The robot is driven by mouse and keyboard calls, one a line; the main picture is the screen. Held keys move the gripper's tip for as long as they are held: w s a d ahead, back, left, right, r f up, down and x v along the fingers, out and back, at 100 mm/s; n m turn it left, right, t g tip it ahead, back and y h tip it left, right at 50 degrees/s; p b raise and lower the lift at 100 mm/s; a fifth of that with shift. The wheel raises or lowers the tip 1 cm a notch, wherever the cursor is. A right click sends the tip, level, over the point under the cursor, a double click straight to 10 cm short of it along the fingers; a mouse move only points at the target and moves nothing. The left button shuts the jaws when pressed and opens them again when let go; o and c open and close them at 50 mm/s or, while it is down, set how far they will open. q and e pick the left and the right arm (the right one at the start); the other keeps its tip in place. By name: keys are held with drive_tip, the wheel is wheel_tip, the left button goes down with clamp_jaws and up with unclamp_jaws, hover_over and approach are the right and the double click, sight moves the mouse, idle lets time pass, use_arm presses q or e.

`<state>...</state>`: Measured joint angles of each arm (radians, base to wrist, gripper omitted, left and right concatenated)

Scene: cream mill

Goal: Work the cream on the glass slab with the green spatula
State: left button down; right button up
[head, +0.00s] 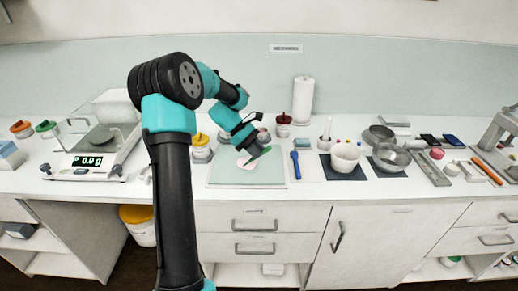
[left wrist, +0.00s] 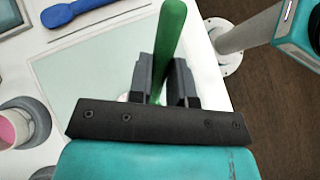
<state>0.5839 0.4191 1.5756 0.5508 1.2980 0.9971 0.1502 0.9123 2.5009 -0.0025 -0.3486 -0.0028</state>
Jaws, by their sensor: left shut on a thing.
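My left gripper (head: 257,146) is over the back right part of the glass slab (head: 222,178). It is shut on the green spatula (head: 261,154), whose green part also stands up between the fingers in the left wrist view (left wrist: 172,38). In the head view the spatula slants down to the left, its lower end close to the pale pink cream (head: 245,165). I cannot tell whether it touches the cream. In the left wrist view the slab (left wrist: 85,72) lies beneath the gripper, and the cream is mostly hidden by it. My right gripper is not in view.
A blue spatula (head: 295,165) lies just right of the slab. A white mortar (head: 345,157) and a metal bowl (head: 390,157) stand further right on dark mats. A balance (head: 98,150) stands at the left. A yellow-lidded jar (head: 201,142) stands close behind the slab's left side.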

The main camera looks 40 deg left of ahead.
use_arm(q)
drive_tip(key=shift+w, duration=0.1)
drive_tip(key=shift+w+a+f, duration=0.1)
drive_tip(key=shift+w+a, duration=0.15)
drive_tip(key=shift+w, duration=0.8)
drive_tip(key=shift+w+a, duration=0.25)
drive_tip(key=shift+w, duration=0.75)
drive_tip(key=shift+s, duration=0.1)
drive_tip(key=shift+s+d, duration=0.25)
drive_tip(key=shift+s, duration=0.8)
drive_tip(key=shift+s+d, duration=0.25)
drive_tip(key=shift+s, duration=0.75)
drive_tip(key=shift+w, duration=0.15)
drive_tip(key=shift+w+a, duration=0.25)
drive_tip(key=shift+w, duration=0.8)
drive_tip(key=shift+w+a, duration=0.25)
drive_tip(key=shift+w, duration=0.75)
drive_tip(key=shift+s+d, duration=0.25)
drive_tip(key=shift+s, duration=0.85)
drive_tip(key=shift+s+d, duration=0.25)
drive_tip(key=shift+s, duration=0.85)
drive_tip(key=shift+w, duration=0.15)
